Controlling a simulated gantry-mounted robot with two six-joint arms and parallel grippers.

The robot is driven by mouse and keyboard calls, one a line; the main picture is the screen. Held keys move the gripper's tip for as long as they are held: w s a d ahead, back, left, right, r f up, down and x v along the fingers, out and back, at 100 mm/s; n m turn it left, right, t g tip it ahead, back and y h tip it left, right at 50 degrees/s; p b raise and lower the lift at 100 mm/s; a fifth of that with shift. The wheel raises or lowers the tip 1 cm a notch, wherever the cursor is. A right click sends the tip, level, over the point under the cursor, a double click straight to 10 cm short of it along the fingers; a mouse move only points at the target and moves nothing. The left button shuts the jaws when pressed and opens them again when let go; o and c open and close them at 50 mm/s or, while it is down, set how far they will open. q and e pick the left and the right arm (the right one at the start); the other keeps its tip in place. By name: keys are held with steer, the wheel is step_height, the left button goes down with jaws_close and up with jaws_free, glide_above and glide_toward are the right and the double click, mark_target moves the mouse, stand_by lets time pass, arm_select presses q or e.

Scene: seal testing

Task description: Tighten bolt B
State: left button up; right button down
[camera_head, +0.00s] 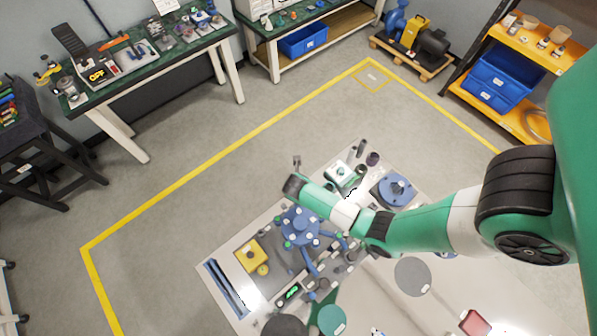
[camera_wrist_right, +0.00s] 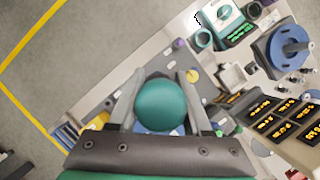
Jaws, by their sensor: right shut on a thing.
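My right gripper (camera_wrist_right: 161,82) fills the lower middle of the right wrist view. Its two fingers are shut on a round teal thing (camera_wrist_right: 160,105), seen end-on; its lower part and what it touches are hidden. A blue fixture (camera_head: 300,226) with several arms and small pale labels stands on the workbench in the head view, just in front of my right wrist. A little blue shows behind the teal thing in the wrist view. The labels are too small to read, so I cannot tell which bolt is B. The right fingers are not clear in the head view. No left gripper shows.
A blue round flange (camera_head: 394,188) and a teal device (camera_head: 338,174) stand at the bench's far right. A yellow block (camera_head: 251,255) and blue rails (camera_head: 228,288) lie at the left. Floor beyond the bench is clear.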

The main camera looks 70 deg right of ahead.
steer(key=shift+f+b, duration=0.7)
steer(key=shift+f, duration=0.2)
stand_by(1.2)
steer(key=shift+f, duration=0.1)
stand_by(1.1)
steer(key=shift+p, duration=0.3)
step_height(320, 180, up, 5)
steer(key=p, duration=0.5)
steer(key=shift+p, duration=0.3)
